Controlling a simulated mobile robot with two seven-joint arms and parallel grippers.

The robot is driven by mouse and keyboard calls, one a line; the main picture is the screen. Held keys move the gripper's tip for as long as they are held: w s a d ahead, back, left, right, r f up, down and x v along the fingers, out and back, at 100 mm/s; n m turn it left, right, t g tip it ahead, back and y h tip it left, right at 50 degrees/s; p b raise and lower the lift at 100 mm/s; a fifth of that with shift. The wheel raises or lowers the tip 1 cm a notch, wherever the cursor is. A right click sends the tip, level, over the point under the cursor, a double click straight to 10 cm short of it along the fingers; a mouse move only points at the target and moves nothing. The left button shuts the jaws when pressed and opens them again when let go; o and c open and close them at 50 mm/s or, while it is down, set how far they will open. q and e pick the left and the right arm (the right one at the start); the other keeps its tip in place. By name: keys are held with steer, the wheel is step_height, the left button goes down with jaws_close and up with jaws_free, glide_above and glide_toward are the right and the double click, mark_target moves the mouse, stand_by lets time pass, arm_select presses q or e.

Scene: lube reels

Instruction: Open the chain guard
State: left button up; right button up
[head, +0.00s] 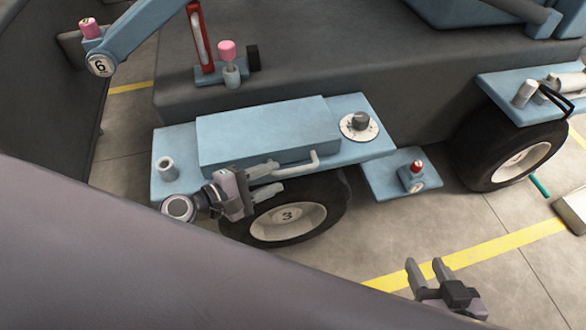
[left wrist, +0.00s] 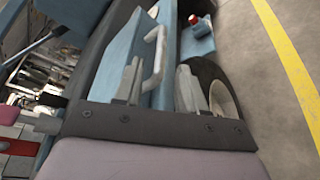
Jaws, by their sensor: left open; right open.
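The chain guard seems to be the blue box cover (head: 268,130) on the blue deck over the wheel marked 3; it looks closed. Its pale bar handle (head: 300,163) runs along the near side, and also shows in the left wrist view (left wrist: 157,55). My left gripper (head: 279,177) is open just left of the handle, fingers pointing toward it. In the left wrist view the handle lies ahead of the gap between the fingers (left wrist: 160,82), close to one finger; I cannot tell whether they touch. My right gripper (head: 427,266) is open and empty above the floor at lower right.
A dark knob on a round dial (head: 359,124) stands right of the cover. A lower blue shelf (head: 385,186) carries a red-topped button (head: 416,168). A short grey cup (head: 167,167) is at the deck's left end. The wheel (head: 287,222) is below.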

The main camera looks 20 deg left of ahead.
mark_target(281, 174)
arm_select(q)
steer(key=shift+x, duration=2.7)
jaws_close()
